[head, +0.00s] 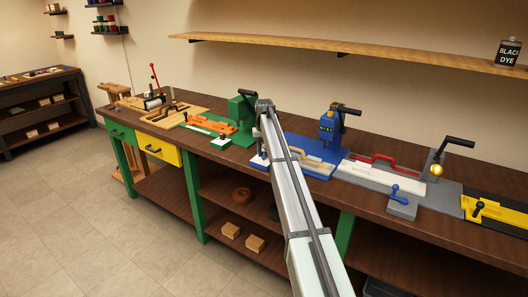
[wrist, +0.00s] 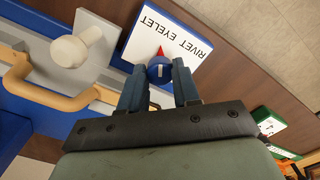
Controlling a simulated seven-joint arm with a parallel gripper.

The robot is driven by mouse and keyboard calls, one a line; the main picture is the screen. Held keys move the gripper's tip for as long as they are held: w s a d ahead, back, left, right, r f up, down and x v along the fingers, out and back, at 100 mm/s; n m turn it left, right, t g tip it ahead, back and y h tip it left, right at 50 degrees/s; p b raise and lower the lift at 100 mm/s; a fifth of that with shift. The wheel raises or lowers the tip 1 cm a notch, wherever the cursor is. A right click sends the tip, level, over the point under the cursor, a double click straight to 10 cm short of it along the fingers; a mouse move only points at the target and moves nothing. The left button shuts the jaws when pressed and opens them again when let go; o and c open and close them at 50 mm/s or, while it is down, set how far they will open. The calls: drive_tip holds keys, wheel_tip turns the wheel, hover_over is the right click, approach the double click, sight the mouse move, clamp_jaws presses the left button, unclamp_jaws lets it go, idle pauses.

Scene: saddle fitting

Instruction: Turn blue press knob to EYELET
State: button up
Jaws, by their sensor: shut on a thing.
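The blue press knob (wrist: 160,72) shows in the wrist view between my gripper's two dark blue fingers. My gripper (wrist: 159,74) is shut on it from both sides. A white line on the knob's face runs roughly up and down the picture. A red pointer (wrist: 160,51) stands just above the knob, on a white plate (wrist: 188,45) lettered RIVET and EYELET, upside down here. Which word is selected I cannot tell. In the head view the blue press (head: 328,128) stands right of my arm.
A tan curved handle (wrist: 22,85) and a pale round knob (wrist: 70,51) lie left of the fingers in the wrist view. A green press (head: 241,108) stands left of my arm. A red handle (head: 388,159) and a yellow fixture (head: 490,212) lie to the right.

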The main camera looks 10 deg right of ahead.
sight(264, 153)
drive_tip(key=shift+w+n, duration=0.1)
drive_tip(key=shift+n, duration=0.5)
drive_tip(key=o, duration=1.1)
drive_tip(key=shift+c, duration=0.2)
drive_tip(key=shift+r, duration=0.15)
wheel_tip(264, 153, up, 14)
drive_tip(key=shift+f, duration=0.2)
